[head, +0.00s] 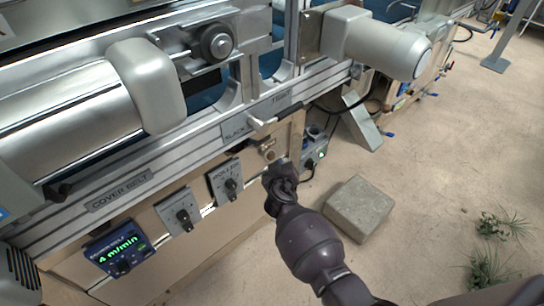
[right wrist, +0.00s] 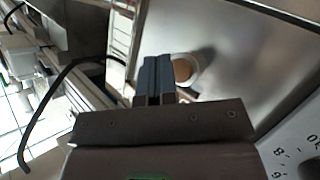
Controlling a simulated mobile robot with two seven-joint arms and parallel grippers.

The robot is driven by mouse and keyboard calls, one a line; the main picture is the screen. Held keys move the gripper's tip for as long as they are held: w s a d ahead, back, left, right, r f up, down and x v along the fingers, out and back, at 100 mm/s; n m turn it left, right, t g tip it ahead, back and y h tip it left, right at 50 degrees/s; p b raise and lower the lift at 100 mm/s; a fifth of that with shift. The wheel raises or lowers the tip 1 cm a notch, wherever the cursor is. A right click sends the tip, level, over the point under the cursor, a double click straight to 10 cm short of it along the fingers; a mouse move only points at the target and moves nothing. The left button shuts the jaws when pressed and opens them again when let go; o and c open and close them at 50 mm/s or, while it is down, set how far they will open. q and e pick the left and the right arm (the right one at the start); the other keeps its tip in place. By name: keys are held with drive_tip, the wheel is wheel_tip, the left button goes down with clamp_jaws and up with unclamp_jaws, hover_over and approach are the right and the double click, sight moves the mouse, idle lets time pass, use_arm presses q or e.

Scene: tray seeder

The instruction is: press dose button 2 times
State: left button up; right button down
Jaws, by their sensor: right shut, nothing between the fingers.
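The likely dose button shows in the right wrist view as a round, orange-brown button (right wrist: 183,70) in a pale collar on a smooth metal panel. In the head view a small round fitting (head: 270,155) sits on the machine's front just beyond my right gripper. My right gripper (head: 274,168) is close to the panel. Its fingers (right wrist: 153,75) are shut and empty. In the right wrist view the fingertips are just left of the button and overlap its collar's edge. I cannot tell whether they touch it. My left gripper is out of view.
Two grey knob boxes (head: 179,212) and a blue display reading 4 m/min (head: 119,248) are on the machine's front, left of my right gripper. A metal lever (head: 262,123) juts out above it. A grey stone block (head: 358,208) lies on the floor at right.

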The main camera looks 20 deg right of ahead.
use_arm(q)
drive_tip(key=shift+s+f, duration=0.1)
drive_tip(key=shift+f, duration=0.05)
use_arm(e)
drive_tip(key=shift+w, duration=0.1)
idle(0.4)
use_arm(q)
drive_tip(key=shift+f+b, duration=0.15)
drive_tip(key=shift+b, duration=0.15)
use_arm(e)
drive_tip(key=shift+w+a+f, duration=0.1)
drive_tip(key=shift+w+a, duration=0.05)
drive_tip(key=shift+w, duration=0.15)
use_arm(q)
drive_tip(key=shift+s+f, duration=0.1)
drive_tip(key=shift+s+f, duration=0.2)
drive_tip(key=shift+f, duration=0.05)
